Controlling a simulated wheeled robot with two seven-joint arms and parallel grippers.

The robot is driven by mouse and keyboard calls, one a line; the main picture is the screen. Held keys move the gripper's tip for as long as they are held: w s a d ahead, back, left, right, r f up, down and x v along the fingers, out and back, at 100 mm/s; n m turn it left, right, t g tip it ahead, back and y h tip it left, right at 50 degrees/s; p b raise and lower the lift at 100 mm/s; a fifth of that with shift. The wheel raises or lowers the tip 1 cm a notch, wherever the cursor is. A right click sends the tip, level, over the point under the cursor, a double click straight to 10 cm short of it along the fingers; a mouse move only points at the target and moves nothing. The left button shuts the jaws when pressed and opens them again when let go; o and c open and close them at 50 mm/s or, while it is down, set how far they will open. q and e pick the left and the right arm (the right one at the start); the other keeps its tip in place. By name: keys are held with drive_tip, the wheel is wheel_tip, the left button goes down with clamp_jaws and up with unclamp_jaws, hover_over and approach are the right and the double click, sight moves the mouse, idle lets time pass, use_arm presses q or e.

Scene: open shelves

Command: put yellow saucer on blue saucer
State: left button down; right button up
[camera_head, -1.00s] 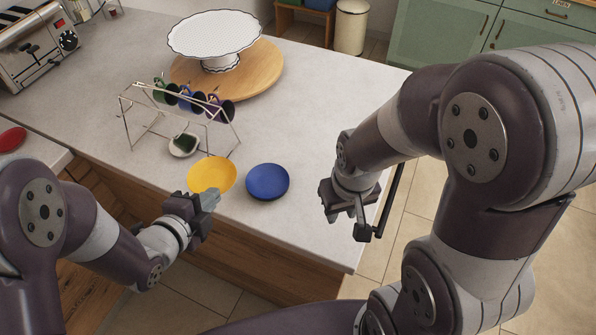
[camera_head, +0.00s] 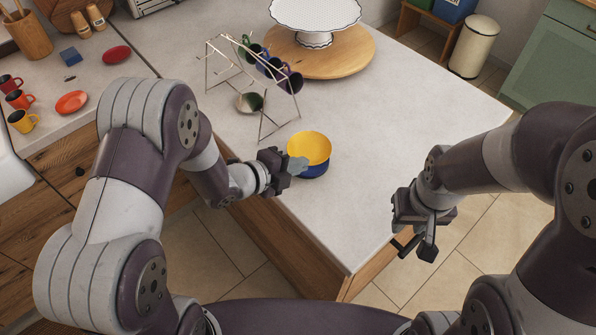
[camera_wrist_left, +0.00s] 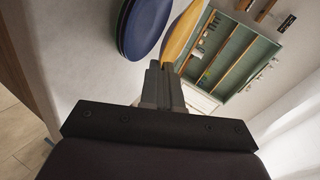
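The yellow saucer (camera_head: 309,146) is tilted a little and overlaps the blue saucer (camera_head: 316,171) from above in the head view. In the left wrist view the yellow saucer (camera_wrist_left: 184,34) is seen nearly edge-on beside the blue saucer (camera_wrist_left: 146,28), with a narrow gap between them, so it hangs just above it. My left gripper (camera_head: 298,166) is at the yellow saucer's near left rim. Its fingers (camera_wrist_left: 163,68) are closed together at that rim. The blue saucer lies on the counter, partly hidden. My right gripper (camera_head: 418,243) is open and empty beyond the counter's right edge.
A wire rack (camera_head: 250,80) with several dark mugs stands behind the saucers, a small dish (camera_head: 250,102) beneath it. A round wooden board (camera_head: 325,58) carries a white cake stand (camera_head: 315,18). The counter (camera_head: 390,130) right of the saucers is clear.

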use_arm(q)
wheel_tip(320, 180, down, 4)
drive_tip(key=shift+a+r, duration=0.1)
drive_tip(key=shift+r, duration=0.1)
drive_tip(key=c, duration=1.4)
unclamp_jaws()
drive_tip(key=shift+s, duration=0.2)
drive_tip(key=shift+o, duration=0.2)
